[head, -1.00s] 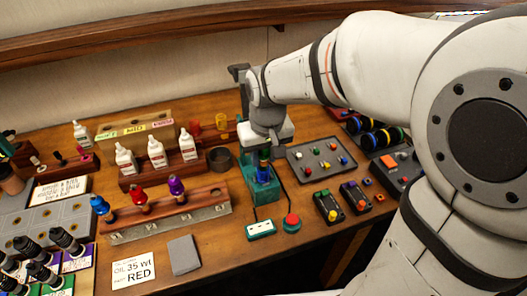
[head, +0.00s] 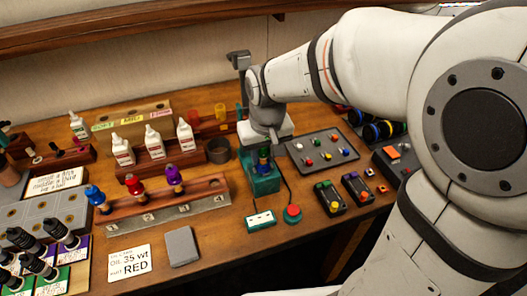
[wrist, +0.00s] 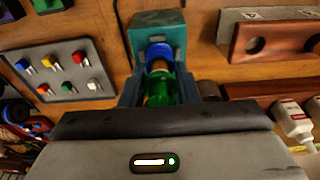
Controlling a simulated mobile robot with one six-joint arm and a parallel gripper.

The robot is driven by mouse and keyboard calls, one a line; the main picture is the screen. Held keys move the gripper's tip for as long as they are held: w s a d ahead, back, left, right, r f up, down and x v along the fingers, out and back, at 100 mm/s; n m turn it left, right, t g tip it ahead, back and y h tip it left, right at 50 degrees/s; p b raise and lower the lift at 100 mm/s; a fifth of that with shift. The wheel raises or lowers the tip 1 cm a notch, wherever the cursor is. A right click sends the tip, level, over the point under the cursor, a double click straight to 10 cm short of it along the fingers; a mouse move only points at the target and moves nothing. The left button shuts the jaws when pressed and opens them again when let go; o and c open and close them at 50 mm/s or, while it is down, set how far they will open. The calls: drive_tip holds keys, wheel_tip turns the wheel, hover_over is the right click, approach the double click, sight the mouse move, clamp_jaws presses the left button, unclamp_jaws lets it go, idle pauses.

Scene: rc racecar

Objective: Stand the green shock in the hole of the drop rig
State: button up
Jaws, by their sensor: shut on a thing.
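My gripper (wrist: 158,82) is shut on the green shock (wrist: 158,92), whose green top shows between the two fingers in the wrist view. An amber part and a blue ring (wrist: 158,51) show below it, towards the teal block of the drop rig (wrist: 157,22). In the head view my gripper (head: 265,143) is just above the drop rig (head: 263,186), pointing down. The shock looks about upright and in line with the block. The hole is hidden, and I cannot tell how far the shock's lower end is in it.
Left of the rig, a wooden rack (head: 160,206) holds blue, red and purple-topped shocks. White bottles (head: 153,142) stand behind it. A grey tray of coloured knobs (head: 321,150) is close at the right. A red button (head: 292,212) and white-topped box (head: 260,220) lie in front.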

drive_tip(key=shift+f, duration=0.25)
drive_tip(key=o, duration=1)
drive_tip(key=shift+o, duration=0.2)
drive_tip(key=r, duration=0.5)
drive_tip(key=s+r, duration=0.1)
drive_tip(key=r, duration=0.1)
drive_tip(key=shift+d+r, duration=0.1)
drive_tip(key=shift+r, duration=0.3)
drive_tip(key=s+d+f+m+t, duration=0.1)
drive_tip(key=s+d+f+m, duration=0.2)
drive_tip(key=s+d, duration=0.8)
drive_tip(key=shift+d+f, duration=0.2)
drive_tip(key=shift+f, duration=0.7)
